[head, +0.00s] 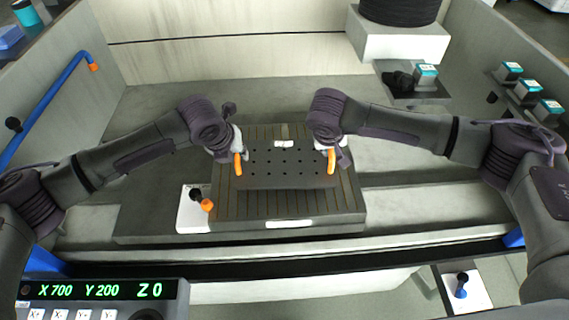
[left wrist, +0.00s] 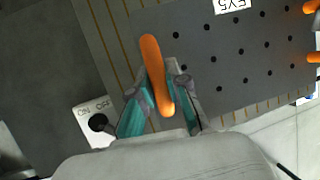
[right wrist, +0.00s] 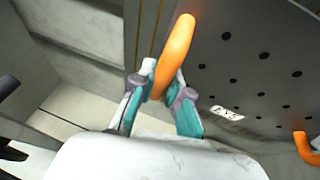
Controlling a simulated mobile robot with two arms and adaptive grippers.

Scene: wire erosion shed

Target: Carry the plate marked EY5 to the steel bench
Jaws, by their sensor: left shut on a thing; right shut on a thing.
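The dark plate (head: 285,168) with rows of holes is over the slotted table (head: 235,205) of the machine. I cannot tell whether it rests on the table or is just above it. Its white label reads EY5, upside down, in the left wrist view (left wrist: 231,4), and also shows in the right wrist view (right wrist: 227,112). My left gripper (head: 238,158) is shut on the plate's left orange handle (left wrist: 155,70). My right gripper (head: 331,155) is shut on its right orange handle (right wrist: 177,45). No steel bench can be made out for certain.
A white ON/OFF switch plate (head: 187,215) with an orange-tipped lever sits at the table's left front. A display panel (head: 100,290) stands front left. A blue rail (head: 48,105) runs along the left wall. A small shelf (head: 425,95) holds a teal-topped block at right.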

